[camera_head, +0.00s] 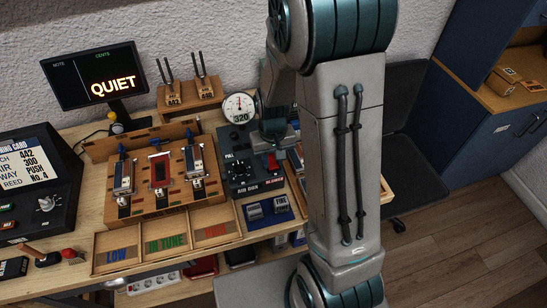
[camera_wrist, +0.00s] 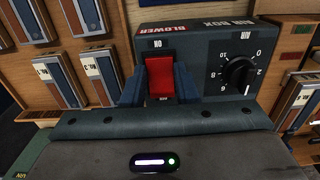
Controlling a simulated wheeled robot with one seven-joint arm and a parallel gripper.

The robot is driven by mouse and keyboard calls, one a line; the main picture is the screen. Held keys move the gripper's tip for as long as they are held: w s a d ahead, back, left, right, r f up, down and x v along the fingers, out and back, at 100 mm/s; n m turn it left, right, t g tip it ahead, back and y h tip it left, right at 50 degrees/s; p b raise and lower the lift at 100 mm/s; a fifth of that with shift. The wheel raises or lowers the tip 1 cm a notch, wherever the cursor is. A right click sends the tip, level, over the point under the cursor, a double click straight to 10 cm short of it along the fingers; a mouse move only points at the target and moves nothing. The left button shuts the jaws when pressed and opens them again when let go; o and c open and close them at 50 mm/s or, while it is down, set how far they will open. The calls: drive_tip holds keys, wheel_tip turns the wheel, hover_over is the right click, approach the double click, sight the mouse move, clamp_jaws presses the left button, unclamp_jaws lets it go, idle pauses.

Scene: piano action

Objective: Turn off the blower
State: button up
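The blower switch (camera_wrist: 160,80) is a red rocker on the dark air box (camera_wrist: 212,62). In the wrist view the lettering is upside down, with BLOWER above the switch, NO-like letters (ON inverted) near its top and OFF-like small letters at its lower end. My gripper (camera_wrist: 160,92) has its two blue fingers apart, one on each side of the red rocker, with nothing held. Whether they touch it I cannot tell. In the head view the switch (camera_head: 273,163) shows red just below my gripper (camera_head: 275,140), on the right part of the air box (camera_head: 238,168).
A black knob (camera_wrist: 239,74) stands beside the switch. A round gauge (camera_head: 239,108) reading 320 rises behind the box. A screen (camera_head: 97,75) reads QUIET. Reed blocks on a wooden stand (camera_head: 150,205) and labelled trays (camera_head: 165,243) lie to the left.

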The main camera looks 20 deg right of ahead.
drive_tip(key=shift+w+r+g+p, duration=0.15)
drive_tip(key=shift+g+p, duration=0.35)
drive_tip(key=shift+p, duration=0.15)
drive_tip(key=shift+o, duration=0.2)
drive_tip(key=shift+w+g+p, duration=0.25)
drive_tip(key=shift+g+p, duration=0.35)
drive_tip(key=shift+g, duration=0.4)
drive_tip(key=shift+c, duration=0.2)
drive_tip(key=o, duration=1)
drive_tip(key=b+v, duration=0.2)
drive_tip(key=v, duration=1.1)
drive_tip(key=shift+r, duration=0.35)
